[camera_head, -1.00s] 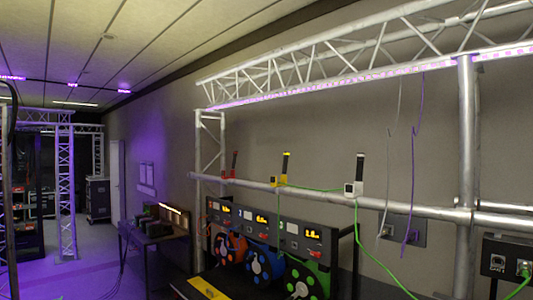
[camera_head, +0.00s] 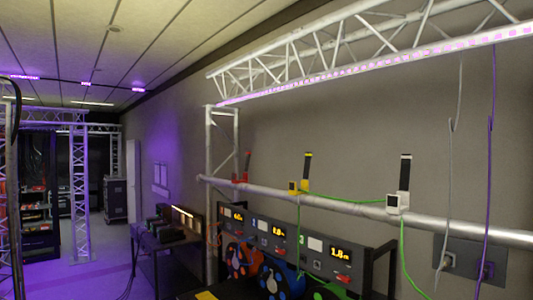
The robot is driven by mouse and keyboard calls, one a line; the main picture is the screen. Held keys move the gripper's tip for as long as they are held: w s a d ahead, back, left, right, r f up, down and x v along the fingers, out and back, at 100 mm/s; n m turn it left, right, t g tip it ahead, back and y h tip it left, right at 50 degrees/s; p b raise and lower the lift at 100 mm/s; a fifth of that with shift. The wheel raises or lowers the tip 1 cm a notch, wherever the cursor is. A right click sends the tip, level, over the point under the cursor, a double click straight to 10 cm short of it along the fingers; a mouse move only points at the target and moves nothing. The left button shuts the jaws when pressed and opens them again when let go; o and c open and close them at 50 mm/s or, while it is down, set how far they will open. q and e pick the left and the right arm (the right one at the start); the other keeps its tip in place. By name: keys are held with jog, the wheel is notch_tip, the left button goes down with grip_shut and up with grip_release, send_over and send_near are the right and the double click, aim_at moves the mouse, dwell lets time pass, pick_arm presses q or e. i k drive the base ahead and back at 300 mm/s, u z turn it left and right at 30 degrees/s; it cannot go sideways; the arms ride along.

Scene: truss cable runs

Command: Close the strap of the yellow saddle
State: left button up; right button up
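The yellow saddle (camera_head: 294,186) sits on the horizontal truss pipe (camera_head: 345,206), between the red saddle and the white saddle. Its black strap (camera_head: 306,166) stands up from it, open. A green cable (camera_head: 345,200) runs from the yellow saddle along the pipe to the white saddle (camera_head: 398,201). The white saddle's black strap (camera_head: 405,172) also stands upright. Neither of my grippers shows in this view.
Below the pipe is a rack of cable reels (camera_head: 268,278) with lit displays. Grey (camera_head: 451,160) and purple (camera_head: 489,170) cables hang at the right, in front of a wall plate (camera_head: 468,256). A table with equipment (camera_head: 160,237) stands further left.

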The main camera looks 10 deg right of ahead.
aim_at(308, 155)
jog(key=u, duration=0.15)
jog(key=i, duration=0.85)
jog(key=z, duration=0.05)
